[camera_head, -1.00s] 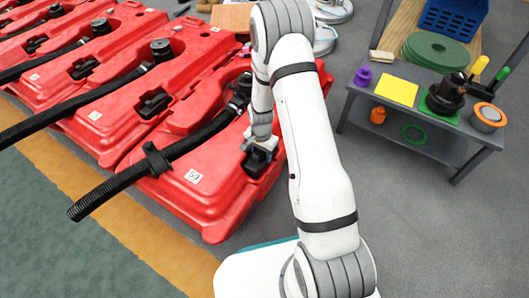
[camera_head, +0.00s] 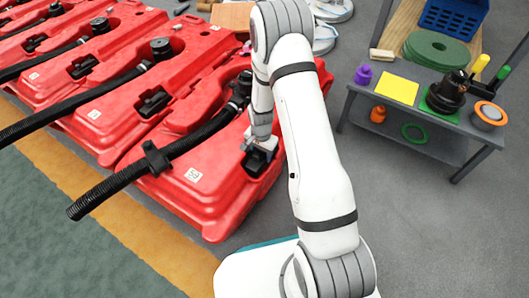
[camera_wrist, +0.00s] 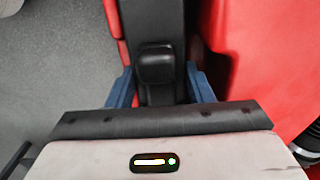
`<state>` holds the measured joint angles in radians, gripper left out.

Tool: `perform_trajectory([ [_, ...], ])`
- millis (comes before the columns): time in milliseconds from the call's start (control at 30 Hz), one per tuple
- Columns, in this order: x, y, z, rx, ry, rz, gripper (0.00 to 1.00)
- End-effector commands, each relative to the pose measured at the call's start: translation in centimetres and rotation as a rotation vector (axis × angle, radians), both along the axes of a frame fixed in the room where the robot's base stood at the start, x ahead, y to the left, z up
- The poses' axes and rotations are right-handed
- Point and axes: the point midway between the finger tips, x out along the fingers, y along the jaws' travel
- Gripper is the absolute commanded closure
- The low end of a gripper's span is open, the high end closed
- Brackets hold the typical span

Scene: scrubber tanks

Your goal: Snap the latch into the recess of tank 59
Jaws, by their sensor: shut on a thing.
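Tank 59 (camera_head: 205,205) is the nearest red tank, with a white label reading 59. My gripper (camera_head: 259,155) is over its right end in the head view, just left of my white arm. In the wrist view my gripper (camera_wrist: 160,88) has its two blue fingers on either side of the black latch (camera_wrist: 156,65) and is shut on it. Red tank surface borders the latch on both sides there. The recess and the latch's lower edge are hidden, so I cannot tell how deep the latch sits.
A black corrugated hose (camera_head: 110,190) lies across tank 59 and sticks out to the left. Several similar red tanks (camera_head: 120,100) stand behind it. A grey table (camera_head: 437,125) with parts is at right. Grey floor (camera_head: 430,235) is clear at lower right.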

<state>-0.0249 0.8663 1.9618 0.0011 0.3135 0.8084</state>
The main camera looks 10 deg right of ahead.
Motion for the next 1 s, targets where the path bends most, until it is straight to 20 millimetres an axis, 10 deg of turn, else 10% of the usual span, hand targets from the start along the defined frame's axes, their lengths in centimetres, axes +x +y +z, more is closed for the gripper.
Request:
perform_trajectory([
  [233,0.02,-0.01,0.01,0.000,0.000,0.000,0.81],
  [267,0.02,-0.01,0.01,0.000,0.000,0.000,0.51],
  [300,0.02,-0.01,0.01,0.000,0.000,0.000,0.48],
  [1000,0.05,0.04,0.00,0.000,-0.001,0.001,0.13],
])
